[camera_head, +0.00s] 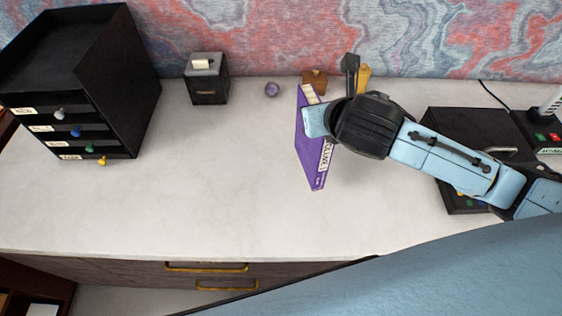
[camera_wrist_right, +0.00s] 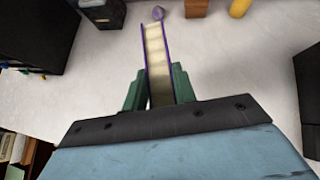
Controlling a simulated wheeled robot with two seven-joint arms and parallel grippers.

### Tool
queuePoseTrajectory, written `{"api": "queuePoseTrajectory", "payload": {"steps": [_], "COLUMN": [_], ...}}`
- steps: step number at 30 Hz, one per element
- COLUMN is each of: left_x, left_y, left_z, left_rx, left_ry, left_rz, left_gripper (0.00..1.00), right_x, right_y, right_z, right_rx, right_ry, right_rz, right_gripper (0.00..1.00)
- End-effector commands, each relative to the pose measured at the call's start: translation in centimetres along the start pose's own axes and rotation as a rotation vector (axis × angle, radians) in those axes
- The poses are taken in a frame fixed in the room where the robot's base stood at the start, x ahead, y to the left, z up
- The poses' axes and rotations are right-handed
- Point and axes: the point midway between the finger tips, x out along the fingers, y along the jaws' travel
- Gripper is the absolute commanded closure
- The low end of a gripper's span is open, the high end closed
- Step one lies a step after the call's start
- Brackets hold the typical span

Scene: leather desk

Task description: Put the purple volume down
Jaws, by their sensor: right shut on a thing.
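The purple volume (camera_head: 309,150) is upright near the middle of the desk in the head view, its spine label facing the front right. In the right wrist view the purple volume (camera_wrist_right: 156,55) shows from above, with pale page edges between thin purple covers. My right gripper (camera_wrist_right: 158,88) is shut on it, one green finger on each side. In the head view the right arm comes in from the right and its wrist hides part of the volume. I cannot tell whether the volume touches the desk. My left gripper is not in view.
A black drawer unit (camera_head: 84,80) stands at the left, and a small black box (camera_head: 207,80) at the back. A purple ball (camera_head: 272,89) and a brown block (camera_head: 315,80) lie behind the volume. A black case (camera_head: 470,135) is at the right. The desk's left middle (camera_head: 200,180) is clear.

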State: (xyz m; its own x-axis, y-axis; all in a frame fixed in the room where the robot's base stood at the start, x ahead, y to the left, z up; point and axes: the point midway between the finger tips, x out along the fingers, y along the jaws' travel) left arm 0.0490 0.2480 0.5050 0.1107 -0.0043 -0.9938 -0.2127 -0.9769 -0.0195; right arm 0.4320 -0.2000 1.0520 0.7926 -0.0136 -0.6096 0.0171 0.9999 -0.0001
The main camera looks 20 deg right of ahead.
Motion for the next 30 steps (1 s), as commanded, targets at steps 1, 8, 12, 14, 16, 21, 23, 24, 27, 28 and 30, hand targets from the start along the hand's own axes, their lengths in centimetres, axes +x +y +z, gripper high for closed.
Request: {"api": "queuePoseTrajectory", "payload": {"steps": [1,8,12,14,16,21,23,24,27,28,30], "left_x": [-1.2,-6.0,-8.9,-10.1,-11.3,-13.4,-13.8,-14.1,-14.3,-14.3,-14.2], "left_y": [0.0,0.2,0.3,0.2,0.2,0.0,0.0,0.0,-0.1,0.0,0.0], "left_z": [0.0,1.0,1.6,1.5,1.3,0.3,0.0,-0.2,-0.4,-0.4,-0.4], "left_rx": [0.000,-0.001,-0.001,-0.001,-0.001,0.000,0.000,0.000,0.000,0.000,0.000], "left_ry": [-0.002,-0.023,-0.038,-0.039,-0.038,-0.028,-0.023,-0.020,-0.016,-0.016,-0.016], "left_rz": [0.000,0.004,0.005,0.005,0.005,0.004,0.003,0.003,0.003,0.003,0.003], "left_gripper": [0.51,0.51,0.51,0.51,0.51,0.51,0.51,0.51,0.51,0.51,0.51], "right_x": [-0.3,-0.1,-0.3,-0.5,-0.7,-1.3,-1.4,-1.5,-1.5,-1.4,-0.8], "right_y": [0.5,3.0,4.8,5.6,6.5,8.2,8.7,8.9,9.2,9.3,9.4], "right_z": [0.9,2.9,3.5,3.6,3.7,3.7,3.7,3.6,3.4,3.2,2.3], "right_rx": [0.011,0.065,0.098,0.110,0.124,0.149,0.154,0.157,0.160,0.161,0.159], "right_ry": [-0.003,0.001,0.002,0.003,0.002,-0.001,-0.002,-0.002,-0.004,-0.003,-0.002], "right_rz": [-0.003,-0.070,-0.116,-0.135,-0.154,-0.189,-0.197,-0.201,-0.209,-0.210,-0.212], "right_gripper": [1.00,1.00,1.00,1.00,1.00,1.00,1.00,1.00,1.00,1.00,1.00]}}
